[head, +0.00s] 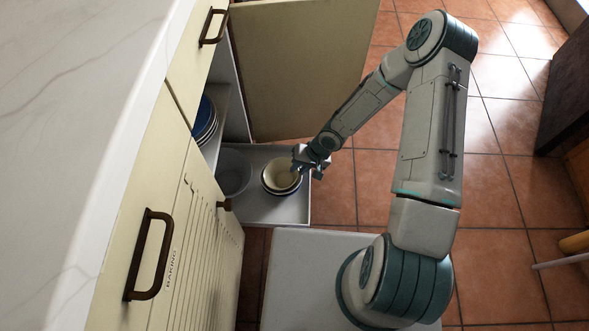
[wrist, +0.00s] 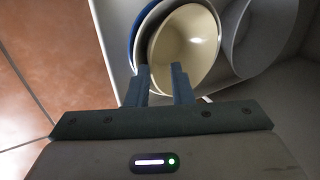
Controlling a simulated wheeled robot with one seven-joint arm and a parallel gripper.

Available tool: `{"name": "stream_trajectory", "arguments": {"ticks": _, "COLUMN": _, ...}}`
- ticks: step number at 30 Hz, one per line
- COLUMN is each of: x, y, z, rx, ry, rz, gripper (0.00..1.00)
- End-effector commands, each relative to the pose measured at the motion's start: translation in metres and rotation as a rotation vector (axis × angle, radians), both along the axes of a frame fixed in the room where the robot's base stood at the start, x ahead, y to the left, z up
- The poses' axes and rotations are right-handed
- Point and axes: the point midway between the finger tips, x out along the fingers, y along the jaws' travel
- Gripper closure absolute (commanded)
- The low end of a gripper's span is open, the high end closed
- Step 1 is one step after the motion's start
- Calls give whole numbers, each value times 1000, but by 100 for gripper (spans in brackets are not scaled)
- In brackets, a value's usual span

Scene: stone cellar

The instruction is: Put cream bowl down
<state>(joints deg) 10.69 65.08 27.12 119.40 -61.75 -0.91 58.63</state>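The cream bowl (head: 284,174) sits on top of a small stack of nested bowls on a pulled-out grey shelf (head: 262,210). In the wrist view the cream bowl (wrist: 188,45) lies inside a white bowl and a blue-rimmed bowl (wrist: 136,42). My gripper (head: 302,164) is at the right side of the stack. In the wrist view the fingers of my gripper (wrist: 161,72) stand apart on either side of the cream bowl's near rim, with a visible gap between them. The bowl's underside is hidden.
A grey bowl (head: 234,172) stands left of the stack, close beside it. Blue and white plates (head: 205,120) stand inside the cabinet. An open cabinet door (head: 295,65) rises behind the shelf. The shelf's front part is bare. A marble counter (head: 70,100) is at the left.

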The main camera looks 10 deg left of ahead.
Motion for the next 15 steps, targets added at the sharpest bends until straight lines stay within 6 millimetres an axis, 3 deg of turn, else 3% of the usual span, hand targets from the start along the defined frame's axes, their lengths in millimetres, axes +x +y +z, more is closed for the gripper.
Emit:
{"name": "stream_trajectory", "arguments": {"ticks": 1, "x": 1, "y": -6, "z": 18, "rx": 2, "ry": 0, "rz": -5, "gripper": 80}}
{"name": "stream_trajectory", "arguments": {"ticks": 6, "x": 2, "y": -21, "z": 49, "rx": 1, "ry": 0, "rz": -4, "gripper": 80}}
{"name": "stream_trajectory", "arguments": {"ticks": 15, "x": 3, "y": -35, "z": 76, "rx": 1, "ry": 0, "rz": 0, "gripper": 80}}
